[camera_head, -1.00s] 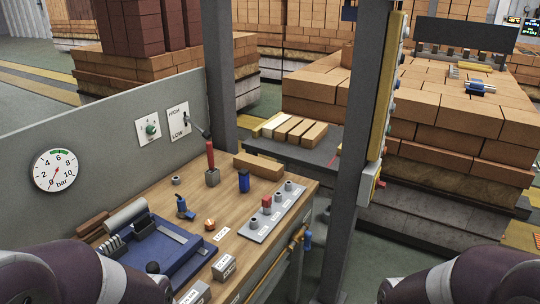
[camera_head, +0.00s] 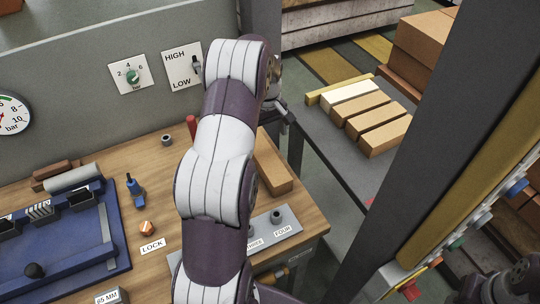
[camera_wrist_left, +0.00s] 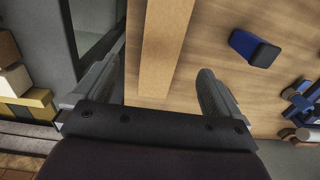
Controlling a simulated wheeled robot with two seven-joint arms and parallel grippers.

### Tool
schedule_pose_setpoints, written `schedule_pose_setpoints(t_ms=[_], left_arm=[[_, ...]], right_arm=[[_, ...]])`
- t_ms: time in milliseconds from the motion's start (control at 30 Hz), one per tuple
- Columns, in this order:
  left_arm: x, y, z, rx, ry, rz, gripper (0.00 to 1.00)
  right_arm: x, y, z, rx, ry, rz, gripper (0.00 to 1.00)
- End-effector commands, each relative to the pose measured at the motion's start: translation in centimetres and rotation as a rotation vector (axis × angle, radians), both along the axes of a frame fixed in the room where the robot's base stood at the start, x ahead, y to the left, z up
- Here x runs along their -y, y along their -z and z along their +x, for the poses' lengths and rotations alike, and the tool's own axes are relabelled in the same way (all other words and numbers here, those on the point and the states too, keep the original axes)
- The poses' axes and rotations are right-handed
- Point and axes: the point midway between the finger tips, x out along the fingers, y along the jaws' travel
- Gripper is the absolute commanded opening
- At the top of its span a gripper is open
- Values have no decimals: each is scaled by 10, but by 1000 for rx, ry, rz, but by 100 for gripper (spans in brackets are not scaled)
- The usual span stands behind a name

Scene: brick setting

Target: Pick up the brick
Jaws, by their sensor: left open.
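An orange-tan brick (camera_head: 271,168) lies on the wooden workbench (camera_head: 315,218) near its right edge, partly hidden by my left arm in the head view. My left gripper (camera_head: 283,112) is above the far end of the brick, by the bench edge. In the left wrist view, the brick (camera_wrist_left: 165,45) runs lengthwise between the two spread fingers of the open gripper (camera_wrist_left: 152,92). The gap is clearly wider than the brick, and I see no finger touching it. My right gripper cannot be made out.
A blue block (camera_wrist_left: 254,48) stands beside the brick. A blue fixture (camera_head: 75,255) and a grey plate with sockets (camera_head: 275,232) lie on the workbench. Several other bricks (camera_head: 382,130) lie on a dark table to the right. A grey post (camera_head: 440,140) stands at the right.

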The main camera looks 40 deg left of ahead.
Motion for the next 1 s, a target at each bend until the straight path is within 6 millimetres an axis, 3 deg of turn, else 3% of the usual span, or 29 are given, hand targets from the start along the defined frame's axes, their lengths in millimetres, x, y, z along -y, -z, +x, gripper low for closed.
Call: schedule_pose_setpoints(t_ms=[200,367,600,867,1000], left_arm=[[-1,47,-1,-3,-3,-1,98],[-1,65,-1,0,-1,0,98],[-4,107,-2,0,1,1,98],[-4,114,-2,4,1,3,98],[-4,114,-2,3,1,2,56]], right_arm=[[0,-11,0,0,0,0,43],[0,-16,0,0,0,0,43],[0,-32,0,0,0,0,43],[0,-31,0,0,0,0,43],[0,-31,0,0,0,0,43]])
